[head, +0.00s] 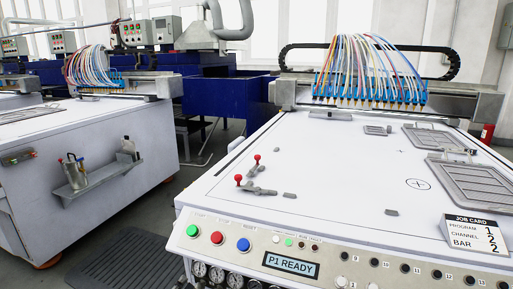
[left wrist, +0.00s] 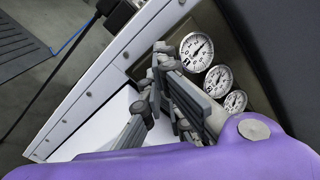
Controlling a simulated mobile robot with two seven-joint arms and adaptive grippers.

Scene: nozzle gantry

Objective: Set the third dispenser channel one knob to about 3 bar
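The dispenser's front panel shows pressure gauges (head: 217,273) in the head view, low at the left of the panel and cut by the bottom edge. In the left wrist view three gauges run in a slanting row: a nearest one (left wrist: 196,51), a middle one (left wrist: 218,80) and a third one (left wrist: 235,102). My left gripper (left wrist: 156,78) is close in front of the panel, its dark fingers beside the nearest gauge. Its tips lie close together; whether a knob is between them is hidden. No knob shows clearly. My right gripper is not in view.
The display (head: 291,264) reads P1 READY. A job card (head: 474,233) appears to read program 1, channel 2, bar 2. Green, red and blue buttons (head: 217,237) sit above the gauges. Red-tipped toggle clamps (head: 256,186) stand on the white table. A second machine (head: 75,150) stands left.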

